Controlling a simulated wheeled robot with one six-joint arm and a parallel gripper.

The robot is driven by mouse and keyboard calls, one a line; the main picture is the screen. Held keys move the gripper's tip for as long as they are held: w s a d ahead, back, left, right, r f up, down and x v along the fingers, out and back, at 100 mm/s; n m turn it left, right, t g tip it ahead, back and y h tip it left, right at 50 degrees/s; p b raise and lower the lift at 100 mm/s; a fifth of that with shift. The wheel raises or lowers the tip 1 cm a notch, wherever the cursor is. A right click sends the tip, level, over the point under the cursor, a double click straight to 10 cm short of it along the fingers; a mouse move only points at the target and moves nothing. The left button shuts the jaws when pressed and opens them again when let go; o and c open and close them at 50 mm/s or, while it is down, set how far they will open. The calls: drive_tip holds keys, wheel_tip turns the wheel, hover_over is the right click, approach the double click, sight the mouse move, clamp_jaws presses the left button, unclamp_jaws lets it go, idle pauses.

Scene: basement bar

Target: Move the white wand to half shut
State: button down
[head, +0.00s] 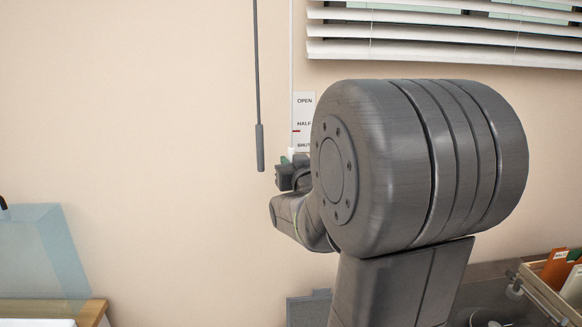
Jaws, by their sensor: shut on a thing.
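The white wand (291,60) hangs as a thin upright rod left of the blind. Its lower end is at my gripper (289,162), which is shut on it and partly hides it. A white label card (304,108) on the wall just right of the wand reads OPEN, HALF and SHUT from top to bottom. A small red mark (296,131) shows beside the wand, a little below the HALF line and above SHUT. My arm covers the lower right of the card. A grey wand (260,147) with a thicker lower end hangs just to the left, apart from my gripper.
White blind slats (440,48) cover the window at the upper right. A translucent blue box (42,255) stands on a wooden surface at the lower left. A wooden tray (548,297) with folders is at the lower right. The wall left of the grey wand is clear.

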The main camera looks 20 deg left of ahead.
drive_tip(key=c, duration=1.4)
unclamp_jaws()
drive_tip(key=b+v, duration=0.2)
drive_tip(key=v, duration=1.1)
drive_tip(key=shift+s+d+b, duration=0.25)
drive_tip(key=shift+s+b, duration=0.05)
drive_tip(key=shift+b, duration=0.05)
drive_tip(key=p+x, duration=0.2)
drive_tip(key=x, duration=1.2)
drive_tip(key=shift+p, duration=0.35)
drive_tip(key=shift+s, duration=0.1)
